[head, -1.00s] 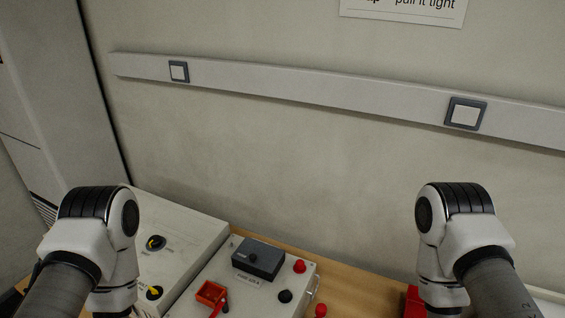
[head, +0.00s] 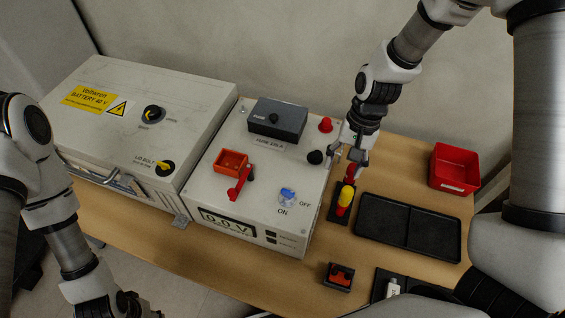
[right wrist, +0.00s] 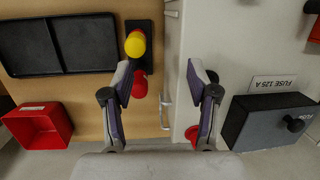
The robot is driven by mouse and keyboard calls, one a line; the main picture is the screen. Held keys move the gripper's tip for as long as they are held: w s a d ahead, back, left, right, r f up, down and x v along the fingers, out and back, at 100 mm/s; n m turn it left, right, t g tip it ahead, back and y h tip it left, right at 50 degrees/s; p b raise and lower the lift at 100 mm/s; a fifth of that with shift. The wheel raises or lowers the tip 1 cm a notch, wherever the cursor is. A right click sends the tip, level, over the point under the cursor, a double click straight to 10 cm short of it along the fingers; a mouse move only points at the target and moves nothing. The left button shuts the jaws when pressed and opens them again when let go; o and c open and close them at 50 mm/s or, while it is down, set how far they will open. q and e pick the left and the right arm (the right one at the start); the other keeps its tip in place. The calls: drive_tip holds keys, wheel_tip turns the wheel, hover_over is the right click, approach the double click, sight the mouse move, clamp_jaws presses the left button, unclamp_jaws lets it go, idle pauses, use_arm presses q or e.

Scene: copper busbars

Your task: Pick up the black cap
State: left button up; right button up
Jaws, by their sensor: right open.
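The black cap (head: 315,157) is a small round knob on top of the light grey unit, near its right edge. A red cap (head: 325,125) sits behind it. My right gripper (head: 348,160) is open and empty, just right of the black cap and apart from it. In the right wrist view, the open fingers (right wrist: 160,75) straddle the unit's side edge, and the black cap seems mostly hidden behind the right finger. My left arm shows at the left, with its fingers out of sight.
A yellow and red tool (head: 345,200) stands right by my right gripper. The dark fuse box (head: 278,120) and orange lever holder (head: 231,162) rise from the unit. A black tray (head: 408,228) and red bin (head: 455,167) lie to the right.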

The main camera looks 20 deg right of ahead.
sight(317, 156)
drive_tip(key=w+r+t+b, duration=0.1)
drive_tip(key=w, duration=0.1)
drive_tip(key=w+r+t+b, duration=0.1)
drive_tip(key=w, duration=0.1)
drive_tip(key=w+r+t+b, duration=0.1)
drive_tip(key=r, duration=0.1)
drive_tip(key=shift+w+a, duration=0.15)
drive_tip(key=shift+w, duration=0.25)
drive_tip(key=b+x, duration=0.1)
drive_tip(key=x, duration=0.2)
drive_tip(key=a+b+x, duration=0.1)
drive_tip(key=x, duration=0.3)
drive_tip(key=shift+w+a+r, duration=0.1)
drive_tip(key=shift+w, duration=0.1)
use_arm(q)
wheel_tip(317, 156, down, 7)
drive_tip(key=shift+a+f, duration=0.2)
drive_tip(key=shift+a, duration=0.05)
use_arm(e)
drive_tip(key=shift+r, duration=0.1)
drive_tip(key=c, duration=0.9)
use_arm(q)
drive_tip(key=shift+r, duration=0.15)
use_arm(e)
drive_tip(key=shift+r, duration=0.1)
